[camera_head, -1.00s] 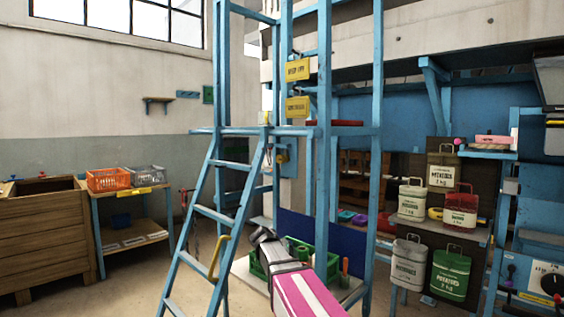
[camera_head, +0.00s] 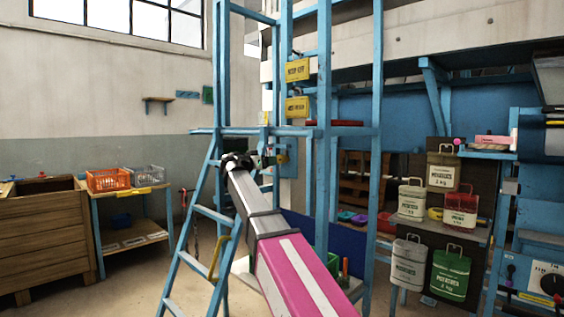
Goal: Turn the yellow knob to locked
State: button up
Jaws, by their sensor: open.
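The small yellow knob (camera_head: 282,157) sits on a blue box (camera_head: 288,165) mounted on the blue frame, behind the top of the ladder. Its exact turn position is too small to read. My gripper (camera_head: 263,160) is raised at the end of my pink and grey arm, just left of the knob in the picture. It is open, with its dark fingers pointing right toward the box. A small gap shows between the fingertips and the knob, though depth is hard to judge.
A blue ladder (camera_head: 202,225) and upright posts (camera_head: 323,120) stand close around my arm. Yellow signs (camera_head: 297,70) hang above. A table with an orange basket (camera_head: 108,180) stands at the left.

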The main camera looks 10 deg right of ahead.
aim_at(279, 160)
jog(key=x, duration=0.9)
jog(key=shift+w+d, duration=0.1)
jog(key=shift+d, duration=0.05)
jog(key=c, duration=0.9)
